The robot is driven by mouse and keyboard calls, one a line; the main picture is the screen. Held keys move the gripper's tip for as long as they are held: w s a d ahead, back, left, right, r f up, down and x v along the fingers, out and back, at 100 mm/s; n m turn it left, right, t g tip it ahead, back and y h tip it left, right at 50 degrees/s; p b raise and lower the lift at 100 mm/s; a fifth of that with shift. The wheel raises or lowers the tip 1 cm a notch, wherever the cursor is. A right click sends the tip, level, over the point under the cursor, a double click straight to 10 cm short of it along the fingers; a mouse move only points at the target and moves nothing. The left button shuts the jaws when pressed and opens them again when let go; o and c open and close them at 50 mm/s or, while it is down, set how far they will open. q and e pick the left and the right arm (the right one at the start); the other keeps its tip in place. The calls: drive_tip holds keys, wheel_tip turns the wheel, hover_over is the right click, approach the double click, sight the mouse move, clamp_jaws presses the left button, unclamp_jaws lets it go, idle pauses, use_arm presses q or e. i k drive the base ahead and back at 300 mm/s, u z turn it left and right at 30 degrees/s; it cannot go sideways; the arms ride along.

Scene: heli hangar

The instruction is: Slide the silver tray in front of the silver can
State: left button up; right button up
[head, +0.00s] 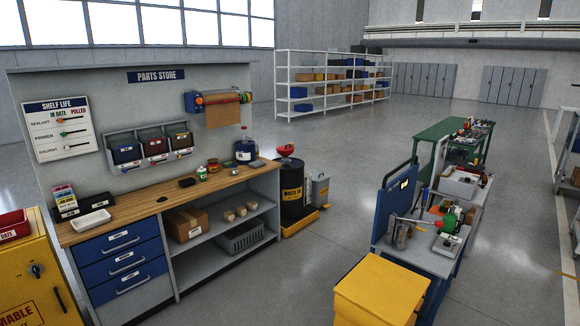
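A silver can-like container (400,236) stands on the near end of the blue-and-grey bench (428,264) at the right. A pale, shallow tray-like item (447,245) lies to its right on the same bench top; I cannot tell for sure whether it is the silver tray. A white tray (92,221) lies on the left end of the wooden counter (160,207). Neither of my grippers is in view.
A yellow box (380,290) stands before the bench. A green bottle (449,220) and a pale bin (459,183) are farther back on it. A black drum (291,188) and grey canister (320,189) stand beside the counter. Open floor (270,282) lies between counter and bench.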

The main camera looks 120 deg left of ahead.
sight(256, 164)
drive_tip(key=u, duration=4.15)
